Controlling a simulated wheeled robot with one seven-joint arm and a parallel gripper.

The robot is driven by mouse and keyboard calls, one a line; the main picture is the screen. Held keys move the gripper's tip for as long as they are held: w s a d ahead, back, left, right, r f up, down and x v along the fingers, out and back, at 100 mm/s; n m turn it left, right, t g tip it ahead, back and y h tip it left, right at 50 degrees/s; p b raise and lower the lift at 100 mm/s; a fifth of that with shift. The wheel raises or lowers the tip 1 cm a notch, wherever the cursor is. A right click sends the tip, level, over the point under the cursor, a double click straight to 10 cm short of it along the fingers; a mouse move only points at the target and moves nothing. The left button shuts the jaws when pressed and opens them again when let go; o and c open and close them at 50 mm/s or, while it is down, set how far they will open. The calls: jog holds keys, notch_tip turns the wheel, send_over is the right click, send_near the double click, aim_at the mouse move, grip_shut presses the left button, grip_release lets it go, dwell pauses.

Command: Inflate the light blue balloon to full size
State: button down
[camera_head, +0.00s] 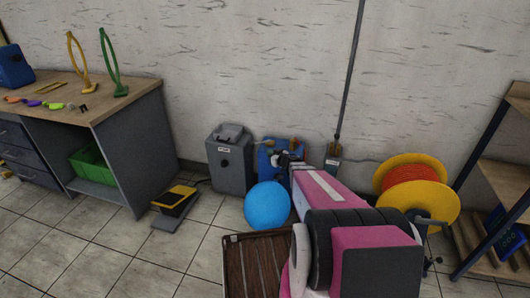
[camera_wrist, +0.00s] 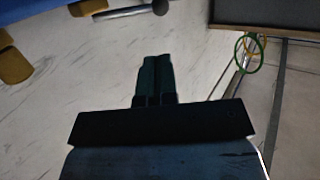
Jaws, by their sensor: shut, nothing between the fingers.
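The light blue balloon (camera_head: 267,205) is round and swollen in the head view, in front of a blue machine (camera_head: 268,158) by the wall. My arm reaches forward to the right of the balloon. My gripper (camera_wrist: 156,62) is shut and empty in the wrist view, its two dark fingers together. In the head view its end is small and dark beside the blue machine, and I cannot tell if it touches it. The balloon's neck and how it is attached are hidden. The balloon is not clearly visible in the wrist view.
A grey box machine (camera_head: 230,160) stands left of the blue one. A yellow-topped foot pedal (camera_head: 174,201) lies on the floor. A brown slatted crate (camera_head: 257,262) is in front. A workbench (camera_head: 92,95) is left; an orange reel (camera_head: 413,176) and shelf (camera_head: 500,180) are right.

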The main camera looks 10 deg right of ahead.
aim_at(254, 145)
jog(key=x, duration=1.3)
jog(key=shift+w+a+m+t+h, duration=0.3)
jog(key=shift+w+m+h, duration=0.25)
jog(key=shift+h, duration=0.15)
jog(key=shift+w+a+m+t+h, duration=0.3)
jog(key=shift+w+m+h, duration=0.1)
jog(key=shift+m+h, duration=0.25)
jog(key=shift+r+x, duration=0.2)
jog(key=shift+x, duration=1.05)
